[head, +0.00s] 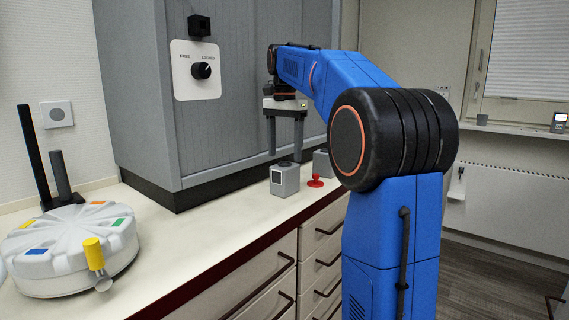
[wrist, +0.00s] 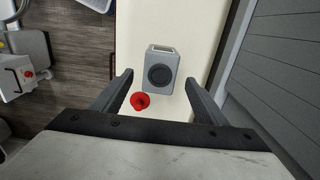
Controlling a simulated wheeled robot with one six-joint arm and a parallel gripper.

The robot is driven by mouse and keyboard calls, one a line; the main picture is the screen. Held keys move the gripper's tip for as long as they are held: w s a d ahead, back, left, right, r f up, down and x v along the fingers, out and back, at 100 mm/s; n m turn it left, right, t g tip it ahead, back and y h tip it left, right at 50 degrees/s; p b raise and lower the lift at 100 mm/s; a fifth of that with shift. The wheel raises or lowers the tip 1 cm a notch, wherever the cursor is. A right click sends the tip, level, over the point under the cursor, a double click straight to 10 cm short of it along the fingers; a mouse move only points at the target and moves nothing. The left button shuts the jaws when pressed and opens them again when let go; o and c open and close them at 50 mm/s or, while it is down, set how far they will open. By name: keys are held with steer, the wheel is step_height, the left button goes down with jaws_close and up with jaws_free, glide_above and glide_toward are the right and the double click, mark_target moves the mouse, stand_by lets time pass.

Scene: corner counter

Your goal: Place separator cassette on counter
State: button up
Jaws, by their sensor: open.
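My gripper (head: 285,157) is open and empty, pointing down over the counter (head: 190,235). A small grey box (head: 285,180) with a pale-framed dark panel on its near face stands just below the fingers. In the wrist view this box (wrist: 161,84) has a dark round disc on top and lies between and beyond the fingertips, not held. A second grey box (head: 321,163) stands behind it, partly hidden by my arm. I cannot tell which, if either, is the separator cassette.
A red knob-like piece (head: 316,182) stands beside the front box, near the counter edge. A grey cabinet (head: 240,100) with a dial plate (head: 196,70) borders the counter. A white round device (head: 70,245) with coloured tabs sits at near left. The counter between is clear.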

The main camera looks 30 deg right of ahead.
step_height(320, 180, up, 6)
steer(key=shift+r, duration=0.2)
stand_by(0.6)
